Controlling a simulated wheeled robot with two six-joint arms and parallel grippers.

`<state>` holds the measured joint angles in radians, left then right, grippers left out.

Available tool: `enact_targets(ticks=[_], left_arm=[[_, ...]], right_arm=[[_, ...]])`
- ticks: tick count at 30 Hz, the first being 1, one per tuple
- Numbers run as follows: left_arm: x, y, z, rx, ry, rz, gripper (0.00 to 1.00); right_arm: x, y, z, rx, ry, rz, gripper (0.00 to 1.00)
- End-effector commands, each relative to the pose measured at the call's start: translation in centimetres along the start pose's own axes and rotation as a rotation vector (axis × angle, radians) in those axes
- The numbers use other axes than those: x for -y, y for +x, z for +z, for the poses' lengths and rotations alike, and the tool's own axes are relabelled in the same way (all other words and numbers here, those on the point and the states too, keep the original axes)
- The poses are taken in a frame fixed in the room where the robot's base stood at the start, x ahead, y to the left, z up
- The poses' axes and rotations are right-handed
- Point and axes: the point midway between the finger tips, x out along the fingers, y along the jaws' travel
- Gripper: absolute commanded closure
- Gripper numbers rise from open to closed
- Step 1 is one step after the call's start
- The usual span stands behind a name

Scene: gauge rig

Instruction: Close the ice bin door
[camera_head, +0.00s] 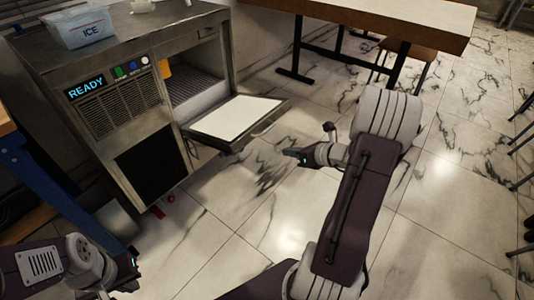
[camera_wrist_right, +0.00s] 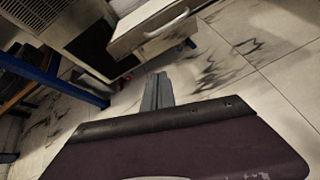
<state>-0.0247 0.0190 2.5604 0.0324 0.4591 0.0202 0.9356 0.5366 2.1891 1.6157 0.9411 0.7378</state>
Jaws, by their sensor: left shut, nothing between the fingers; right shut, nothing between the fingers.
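The ice machine (camera_head: 112,100) stands at the left of the head view with a lit READY display. Its bin door (camera_head: 236,117) is open, folded down and jutting out, pale inner face up. The right wrist view shows the door (camera_wrist_right: 130,38) with a curved handle (camera_wrist_right: 167,23). My right gripper (camera_head: 290,152) is shut and empty, to the right of the door's outer edge and apart from it. Its closed fingers also show in the right wrist view (camera_wrist_right: 157,92), pointing towards the door. My left gripper (camera_head: 130,270) is shut and empty at the lower left, away from the door.
A clear ICE tub (camera_head: 82,30) sits on the machine's top. A wooden table (camera_head: 390,14) stands at the back, with a stool (camera_head: 412,48) by it. A blue-legged bench (camera_head: 45,185) is at the left. The marble floor before the door is mostly clear.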

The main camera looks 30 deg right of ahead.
Motion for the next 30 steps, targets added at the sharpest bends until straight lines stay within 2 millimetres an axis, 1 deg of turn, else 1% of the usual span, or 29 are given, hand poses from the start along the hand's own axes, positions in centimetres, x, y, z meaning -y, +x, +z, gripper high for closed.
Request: enact_targets(ticks=[4, 8, 12, 20, 21, 22, 24, 27, 30], left_arm=[[0.0, 0.0, 0.0, -0.001, 0.0, 0.0, 1.0], [0.0, 0.9, 0.1, -0.001, 0.0, 0.0, 1.0], [0.1, 2.8, 0.2, -0.001, 0.0, 0.0, 1.0], [0.1, 5.8, 0.6, -0.001, 0.0, 0.0, 1.0], [0.1, 5.9, 0.6, 0.0, 0.0, 0.0, 1.0], [0.1, 5.7, 0.6, 0.0, 0.0, 0.0, 1.0], [0.1, 5.8, 0.6, -0.001, 0.0, 0.0, 1.0], [0.1, 5.9, 0.6, -0.001, 0.0, 0.0, 1.0], [0.1, 6.0, 0.6, -0.001, 0.0, 0.0, 1.0]], right_arm=[[0.1, -0.1, 0.1, 0.0, 0.0, -0.003, 1.0], [0.1, 1.4, -0.2, -0.001, -0.004, 0.0, 1.0], [0.1, 4.4, -0.5, -0.001, -0.006, 0.002, 1.0], [0.0, 10.1, -0.5, -0.001, -0.005, 0.002, 1.0], [0.0, 10.5, 0.0, 0.001, -0.006, 0.001, 1.0], [0.0, 10.3, 1.0, 0.003, -0.008, -0.001, 1.0], [0.0, 10.5, 2.1, 0.003, -0.007, -0.001, 1.0], [0.0, 10.7, 3.2, 0.001, -0.006, -0.002, 1.0], [0.0, 10.9, 3.8, 0.0, -0.004, -0.001, 1.0]])
